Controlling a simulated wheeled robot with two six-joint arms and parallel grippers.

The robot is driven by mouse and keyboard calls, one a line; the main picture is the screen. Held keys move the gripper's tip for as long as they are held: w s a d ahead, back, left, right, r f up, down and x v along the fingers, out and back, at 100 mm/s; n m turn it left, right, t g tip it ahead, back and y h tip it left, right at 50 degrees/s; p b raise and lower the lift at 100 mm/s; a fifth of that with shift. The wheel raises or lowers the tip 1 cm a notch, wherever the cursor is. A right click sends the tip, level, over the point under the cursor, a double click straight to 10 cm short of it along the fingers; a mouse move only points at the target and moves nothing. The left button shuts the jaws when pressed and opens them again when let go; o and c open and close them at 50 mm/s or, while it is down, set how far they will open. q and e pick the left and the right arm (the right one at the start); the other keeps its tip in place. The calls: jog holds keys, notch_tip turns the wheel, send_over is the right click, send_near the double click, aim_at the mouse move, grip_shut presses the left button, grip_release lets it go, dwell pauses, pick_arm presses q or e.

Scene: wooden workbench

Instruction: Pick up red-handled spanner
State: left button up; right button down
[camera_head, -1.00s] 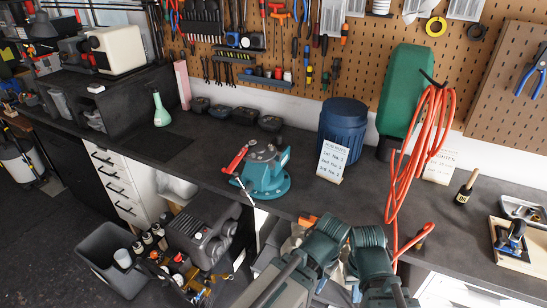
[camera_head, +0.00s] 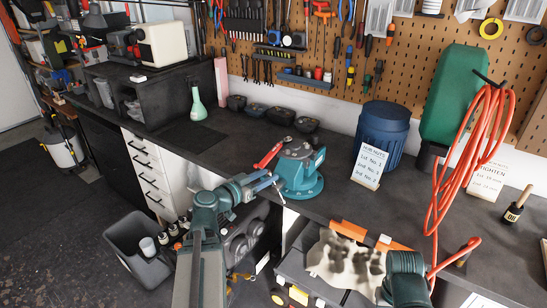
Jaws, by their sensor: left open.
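The red-handled spanner (camera_head: 268,155) shows as a red handle leaning against the left side of the teal bench vise (camera_head: 298,172). Its metal end seems to lie at the vise's top, but I cannot tell how it is held there. My left gripper (camera_head: 267,182) is open and empty, in front of the vise, just below the red handle and apart from it. Its fingers point right, toward the vise, and partly cover the vise's front left. Part of my right arm shows at the bottom right; its gripper is not in view.
A blue drum (camera_head: 381,138), a white note card (camera_head: 369,165) and a hanging red hose (camera_head: 466,160) stand right of the vise. A green bottle (camera_head: 197,105) and several dark bins are behind to the left. A grey crate (camera_head: 132,240) stands on the floor.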

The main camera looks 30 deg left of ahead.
pick_arm(q)
jog(key=n+t+y, duration=0.1)
jog(key=y, duration=0.1)
send_near(273, 150)
jog(key=w, duration=0.4)
jog(key=shift+d+f+b, duration=0.15)
jog(key=shift+d+b, duration=0.2)
jog(key=shift+d, duration=0.05)
jog(key=w, duration=0.5)
jog(key=shift+w+f, duration=0.1)
jog(key=shift+f, duration=0.15)
grip_shut()
